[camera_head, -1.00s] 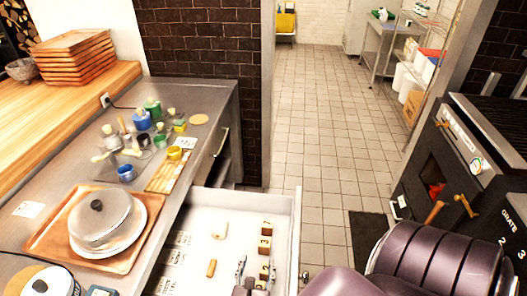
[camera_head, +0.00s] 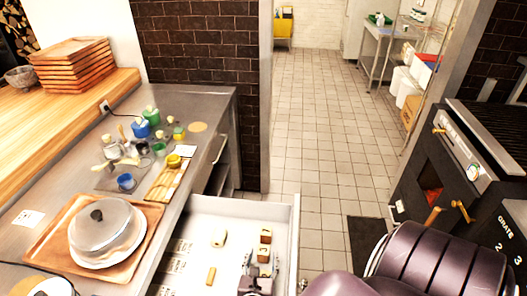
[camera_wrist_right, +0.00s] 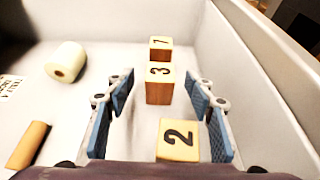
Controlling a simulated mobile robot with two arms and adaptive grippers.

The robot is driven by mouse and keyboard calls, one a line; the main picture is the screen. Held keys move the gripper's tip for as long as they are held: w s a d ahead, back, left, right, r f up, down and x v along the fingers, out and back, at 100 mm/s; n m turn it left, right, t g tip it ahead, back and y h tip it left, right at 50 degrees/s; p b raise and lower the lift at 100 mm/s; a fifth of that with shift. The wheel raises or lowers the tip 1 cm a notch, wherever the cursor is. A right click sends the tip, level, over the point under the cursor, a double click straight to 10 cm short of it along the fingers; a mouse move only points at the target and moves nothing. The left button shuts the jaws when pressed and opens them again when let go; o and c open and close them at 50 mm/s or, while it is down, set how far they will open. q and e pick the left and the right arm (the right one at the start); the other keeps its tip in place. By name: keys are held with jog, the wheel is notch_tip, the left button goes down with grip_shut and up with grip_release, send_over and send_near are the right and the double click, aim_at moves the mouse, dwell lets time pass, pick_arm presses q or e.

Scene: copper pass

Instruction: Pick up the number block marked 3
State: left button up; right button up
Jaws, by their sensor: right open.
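The number block marked 3 (camera_wrist_right: 160,86) is a wooden cube-like block standing on the white drawer floor. It also shows in the head view (camera_head: 264,255), just ahead of my right gripper (camera_head: 261,268). In the right wrist view my right gripper (camera_wrist_right: 163,90) is open, its blue-padded fingers to the left and right of the 3 block's near end. I cannot tell whether they touch it. A block marked 2 (camera_wrist_right: 178,141) lies nearer, low between the fingers. Another numbered block (camera_wrist_right: 160,47) stands just beyond the 3. My left gripper is not in view.
The open white drawer (camera_head: 296,222) has walls close on the right and far sides. A pale roll (camera_wrist_right: 66,61) and a tan wooden piece (camera_wrist_right: 28,144) lie to the left inside it. A steel counter (camera_head: 62,170) with a lidded dish (camera_head: 103,228) stands left.

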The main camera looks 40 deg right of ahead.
jog(key=c, duration=1.2)
jog(key=shift+r, duration=0.1)
jog(key=shift+c, duration=0.2)
